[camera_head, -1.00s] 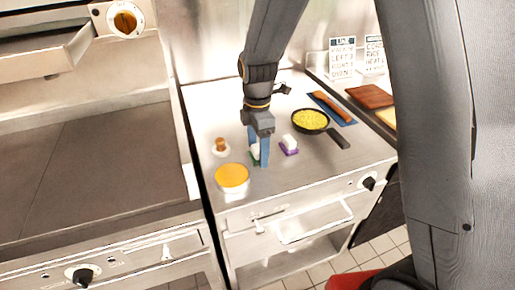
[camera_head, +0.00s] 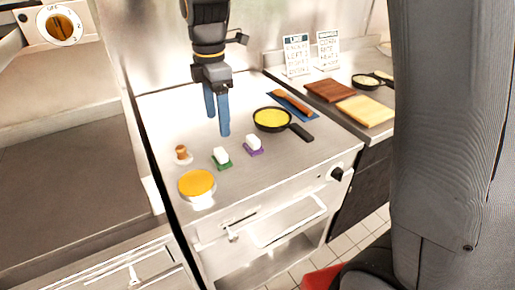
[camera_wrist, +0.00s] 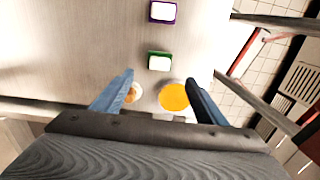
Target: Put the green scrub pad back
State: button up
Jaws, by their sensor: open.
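The green scrub pad (camera_head: 222,163) shows as a green base with a white block on top. It lies on the steel counter between a small brown-topped item and the purple one. In the wrist view the green pad (camera_wrist: 159,61) lies ahead of my fingertips, between their lines. My gripper (camera_head: 217,124) is open and empty, its blue fingers pointing down behind and above the pad, apart from it. The fingers (camera_wrist: 159,79) also show spread in the wrist view. A similar white block on a purple base (camera_head: 254,147) lies just right of the green one.
A brown-topped item on a white dish (camera_head: 182,154) and an orange-topped round container (camera_head: 197,184) stand left and front. A black pan with yellow food (camera_head: 273,119), a blue mat (camera_head: 303,111) and cutting boards (camera_head: 365,110) lie right. The counter's back left is clear.

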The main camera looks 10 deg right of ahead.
jog(key=s+d+f+m, duration=0.4)
jog(key=s+d+m, duration=0.3)
jog(key=m, duration=0.3)
jog(key=s+d+f+m+t, duration=0.1)
jog(key=s+d+f+m, duration=0.4)
jog(key=m, duration=0.6)
jog(key=shift+s+d+f, duration=0.2)
jog(key=shift+s+d, duration=1.15)
jog(key=shift+s, duration=0.2)
